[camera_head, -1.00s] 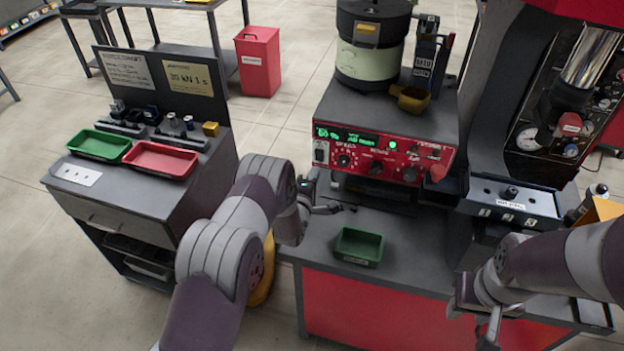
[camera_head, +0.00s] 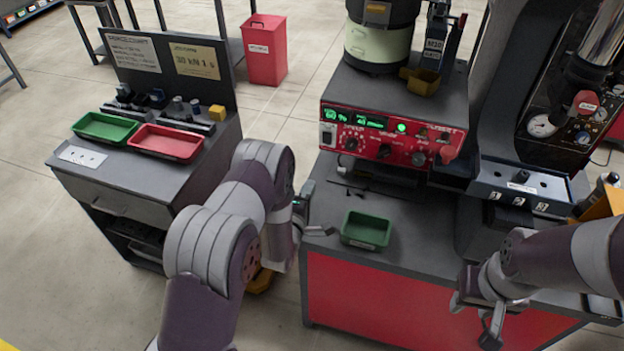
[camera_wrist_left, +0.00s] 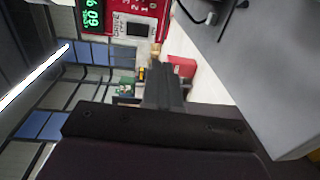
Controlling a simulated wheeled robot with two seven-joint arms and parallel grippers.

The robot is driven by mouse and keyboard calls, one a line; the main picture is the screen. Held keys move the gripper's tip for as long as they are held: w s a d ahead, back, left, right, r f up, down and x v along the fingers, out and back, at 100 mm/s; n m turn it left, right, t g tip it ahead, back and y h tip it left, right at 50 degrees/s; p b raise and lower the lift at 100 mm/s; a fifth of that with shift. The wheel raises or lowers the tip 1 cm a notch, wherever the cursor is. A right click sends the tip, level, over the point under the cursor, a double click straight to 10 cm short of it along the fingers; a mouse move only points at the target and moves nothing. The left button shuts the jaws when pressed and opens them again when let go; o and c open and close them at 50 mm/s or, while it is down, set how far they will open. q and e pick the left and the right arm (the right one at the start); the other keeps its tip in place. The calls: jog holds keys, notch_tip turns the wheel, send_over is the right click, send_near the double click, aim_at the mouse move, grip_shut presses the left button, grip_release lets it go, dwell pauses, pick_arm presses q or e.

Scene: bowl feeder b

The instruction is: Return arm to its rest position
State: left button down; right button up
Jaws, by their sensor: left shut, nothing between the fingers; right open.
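My left gripper (camera_head: 318,231) is at the left edge of the bench, beside the small green tray and apart from it. Its fingers are together with nothing between them. In the left wrist view its dark fingers (camera_wrist_left: 165,88) point past the bench edge, with the red control panel (camera_wrist_left: 137,18) at the top. My right gripper (camera_head: 478,320) hangs at the front right of the bench, open and empty.
The small green tray (camera_head: 366,230) sits on the bench (camera_head: 420,238). The red-fronted feeder controller (camera_head: 390,134) stands behind it. A side cabinet at left carries a green tray (camera_head: 104,128) and a red tray (camera_head: 166,142). Floor shows between cabinet and bench.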

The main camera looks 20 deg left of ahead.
pick_arm(q)
jog(key=s+f+m+g, duration=0.1)
jog(key=f+m+g, duration=0.1)
jog(key=f, duration=0.1)
jog(key=s+f+m+g, duration=0.2)
jog(key=f, duration=0.1)
jog(key=s+f+m+g, duration=0.1)
jog(key=s+f+g, duration=0.1)
jog(key=f, duration=0.1)
jog(key=shift+a+m, duration=0.15)
jog(key=shift+m, duration=0.25)
jog(key=s+r+m+g, duration=0.3)
jog(key=s+m+g, duration=0.45)
jog(key=s, duration=0.25)
jog(key=s+r+m+g, duration=0.1)
jog(key=s+r+m, duration=0.1)
jog(key=s+r, duration=0.3)
jog(key=s+r+m+g, duration=0.1)
jog(key=s+r, duration=0.5)
jog(key=r, duration=0.6)
jog(key=shift+s+d+r+m+y, duration=0.2)
jog(key=shift+s+r+m+y, duration=0.1)
jog(key=shift+m, duration=0.45)
